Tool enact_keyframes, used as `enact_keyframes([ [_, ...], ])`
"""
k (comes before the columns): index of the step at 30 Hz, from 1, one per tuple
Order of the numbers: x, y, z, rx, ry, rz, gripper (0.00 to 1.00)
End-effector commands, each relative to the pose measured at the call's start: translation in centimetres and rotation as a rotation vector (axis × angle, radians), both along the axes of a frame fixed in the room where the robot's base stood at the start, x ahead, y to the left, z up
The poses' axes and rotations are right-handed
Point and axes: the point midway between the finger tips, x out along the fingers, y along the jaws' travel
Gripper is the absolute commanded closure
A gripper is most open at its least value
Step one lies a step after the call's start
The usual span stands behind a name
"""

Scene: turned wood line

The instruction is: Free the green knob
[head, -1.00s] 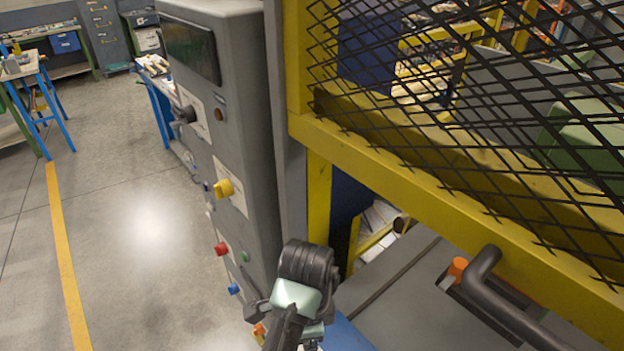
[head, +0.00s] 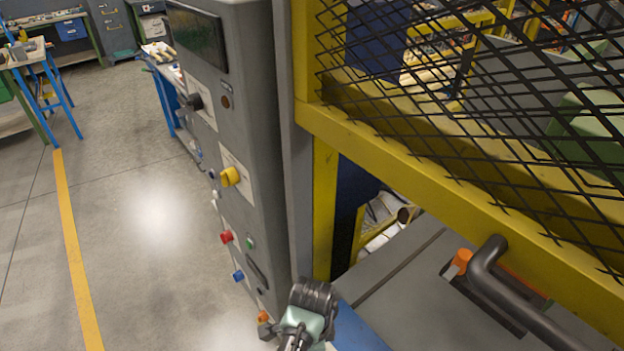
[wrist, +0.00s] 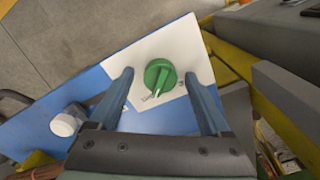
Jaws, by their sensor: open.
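The green knob (wrist: 160,77) shows in the wrist view, on a white plate (wrist: 188,38) fixed to a blue panel (wrist: 45,135). It is round with a raised grip bar. My gripper (wrist: 164,82) is open, with one blue-grey finger on each side of the knob in the picture. Both fingers look apart from it, and I cannot tell how far it is in depth. In the head view my gripper is at the bottom, seen from behind, by a blue surface (head: 358,330). The green knob is hidden there.
A white knob (wrist: 64,125) sits left on the blue panel. In the head view a grey control cabinet (head: 248,130) with a yellow knob (head: 230,176) and several buttons stands left of my gripper. A yellow mesh guard (head: 440,165) and a black handle (head: 505,300) are at right.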

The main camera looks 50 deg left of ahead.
Motion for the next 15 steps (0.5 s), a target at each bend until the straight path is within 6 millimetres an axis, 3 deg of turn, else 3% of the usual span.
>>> enact_keyframes([
  [2,0.01,0.01,0.03,0.000,0.000,0.000,0.24],
  [15,-0.01,-0.01,0.05,-0.001,0.001,0.000,1.00],
])
